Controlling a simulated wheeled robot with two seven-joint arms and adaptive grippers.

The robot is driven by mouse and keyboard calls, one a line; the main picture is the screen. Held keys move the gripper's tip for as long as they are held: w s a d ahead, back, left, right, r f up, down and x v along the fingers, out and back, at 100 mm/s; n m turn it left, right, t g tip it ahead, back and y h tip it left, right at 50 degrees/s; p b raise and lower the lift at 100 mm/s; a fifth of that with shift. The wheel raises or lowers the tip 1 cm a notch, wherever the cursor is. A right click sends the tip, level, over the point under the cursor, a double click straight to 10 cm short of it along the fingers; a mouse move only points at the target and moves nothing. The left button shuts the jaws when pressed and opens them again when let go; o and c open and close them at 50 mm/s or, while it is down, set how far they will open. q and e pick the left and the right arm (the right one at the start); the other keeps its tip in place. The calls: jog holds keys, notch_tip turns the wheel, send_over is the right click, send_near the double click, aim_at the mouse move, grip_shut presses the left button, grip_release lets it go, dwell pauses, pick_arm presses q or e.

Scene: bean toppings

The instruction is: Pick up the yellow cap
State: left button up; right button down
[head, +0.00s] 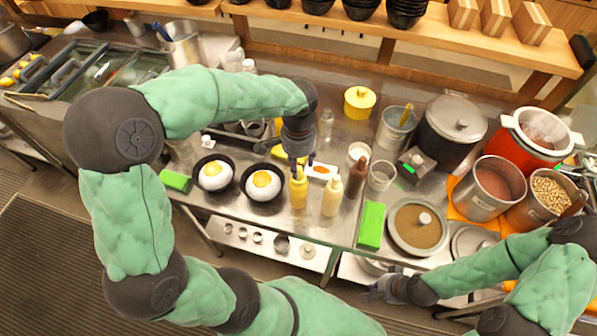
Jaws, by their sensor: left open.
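A yellow squeeze bottle (298,193) stands upright near the counter's front edge, with a pointed top. My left gripper (299,163) is open, pointing down just above and behind this top; contact cannot be told. A yellow item (281,152) lies behind the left gripper, partly hidden by it. A round yellow pot with a knobbed lid (359,98) stands further back to the right. I cannot tell which of these yellow parts is the cap. My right gripper (378,291) is low in front of the counter, away from the bottles; its fingers are too small to read.
A cream bottle (332,197) and a brown bottle (356,178) stand close to the right. Two black bowls with egg-like tops (263,183) sit to the left. A green block (371,225) lies on the counter (345,225). Pots crowd the right side.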

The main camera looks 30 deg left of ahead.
aim_at(299, 168)
pick_arm(q)
notch_tip(299, 168, down, 4)
jog(key=shift+w+f+b, duration=0.1)
jog(key=shift+f+b, duration=0.1)
jog(key=shift+b, duration=0.2)
jog(key=c, duration=0.8)
